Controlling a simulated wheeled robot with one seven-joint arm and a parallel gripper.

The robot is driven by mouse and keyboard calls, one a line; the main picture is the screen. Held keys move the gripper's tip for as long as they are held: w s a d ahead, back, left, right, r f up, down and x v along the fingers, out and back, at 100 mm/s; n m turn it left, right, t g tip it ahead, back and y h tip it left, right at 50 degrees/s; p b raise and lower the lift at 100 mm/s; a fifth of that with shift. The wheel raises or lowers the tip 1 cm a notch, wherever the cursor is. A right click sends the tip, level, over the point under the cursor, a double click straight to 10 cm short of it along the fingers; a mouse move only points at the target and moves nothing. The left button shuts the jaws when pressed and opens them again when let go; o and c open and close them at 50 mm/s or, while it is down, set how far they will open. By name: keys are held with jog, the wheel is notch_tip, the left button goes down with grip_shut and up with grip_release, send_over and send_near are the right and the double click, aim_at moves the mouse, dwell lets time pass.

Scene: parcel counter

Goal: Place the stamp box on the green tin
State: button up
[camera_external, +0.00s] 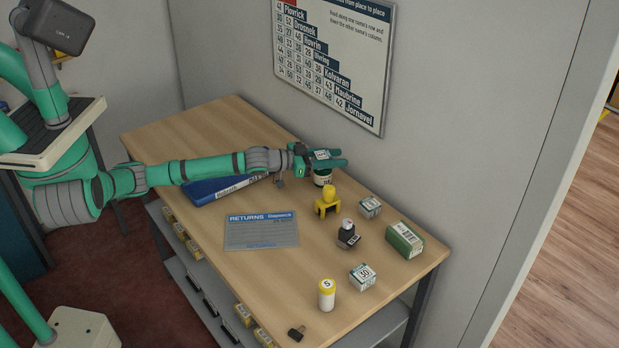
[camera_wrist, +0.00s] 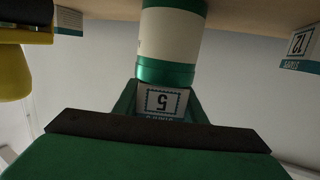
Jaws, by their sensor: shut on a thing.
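My gripper (camera_external: 328,160) is shut on a small white-and-green stamp box (camera_external: 321,154), over the far side of the table. In the wrist view, which is upside down, the box (camera_wrist: 163,102) shows a "5" on its face between the fingers. The green tin (camera_external: 322,178), a pale cylinder, stands upright on the table just below my gripper. In the wrist view the tin (camera_wrist: 170,40) shows a cream wall and a green band at its top end, right against the box in the picture. I cannot tell whether the box touches it.
Near the tin stand a yellow holder (camera_external: 328,204), a stamp box (camera_external: 370,206) and a black hand stamp (camera_external: 348,236). Farther right are a green carton (camera_external: 406,240), a "30" box (camera_external: 363,276) and a yellow-lidded tin (camera_external: 327,296). A blue binder (camera_external: 215,191) lies under my arm.

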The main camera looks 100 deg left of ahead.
aim_at(316, 158)
jog(key=o, duration=1.1)
jog(key=shift+f, duration=0.1)
jog(key=v, duration=1.2)
